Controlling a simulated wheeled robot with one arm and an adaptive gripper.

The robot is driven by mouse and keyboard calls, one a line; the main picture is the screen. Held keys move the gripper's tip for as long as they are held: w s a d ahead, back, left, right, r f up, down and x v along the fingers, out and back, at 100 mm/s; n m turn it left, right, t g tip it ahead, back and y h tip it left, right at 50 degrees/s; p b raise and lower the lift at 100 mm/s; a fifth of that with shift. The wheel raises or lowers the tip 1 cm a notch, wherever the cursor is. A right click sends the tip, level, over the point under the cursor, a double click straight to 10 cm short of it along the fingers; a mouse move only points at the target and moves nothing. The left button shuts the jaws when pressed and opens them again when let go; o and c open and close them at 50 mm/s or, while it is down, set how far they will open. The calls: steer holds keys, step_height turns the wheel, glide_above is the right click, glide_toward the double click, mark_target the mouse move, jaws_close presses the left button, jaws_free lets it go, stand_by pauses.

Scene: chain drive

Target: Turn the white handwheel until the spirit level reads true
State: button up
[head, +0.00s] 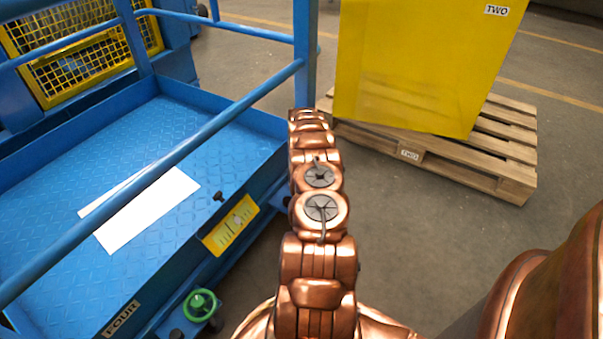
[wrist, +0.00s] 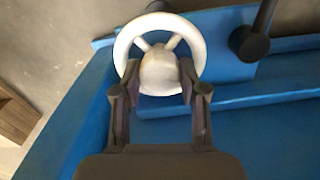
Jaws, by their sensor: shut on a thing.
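The white handwheel (wrist: 160,66) shows in the wrist view, with its rim, spokes and rounded hub against a blue panel. My gripper (wrist: 160,84) has one finger on each side of the hub, shut on it, with the tips inside the lower part of the rim. In the head view my arm hides the white handwheel and the gripper. A yellow plate with pale upright marks (head: 231,226) is on the blue platform's side; I cannot tell whether it is the spirit level. No bubble is readable.
A green handwheel (head: 200,304) sits low on the blue platform (head: 120,130), which has blue rails and a white sheet (head: 140,208). A yellow box (head: 420,65) marked TWO stands on a wooden pallet (head: 480,165). A dark knob (wrist: 250,42) is right of the white wheel.

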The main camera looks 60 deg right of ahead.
steer(key=m+p, duration=0.2)
steer(key=m, duration=0.2)
steer(key=shift+m, duration=0.4)
steer(key=shift+w+m, duration=0.1)
steer(key=shift+m, duration=0.2)
steer(key=o, duration=1.1)
steer(key=shift+o, duration=0.2)
step_height(320, 180, up, 12)
steer(key=shift+a, duration=0.1)
stand_by(0.6)
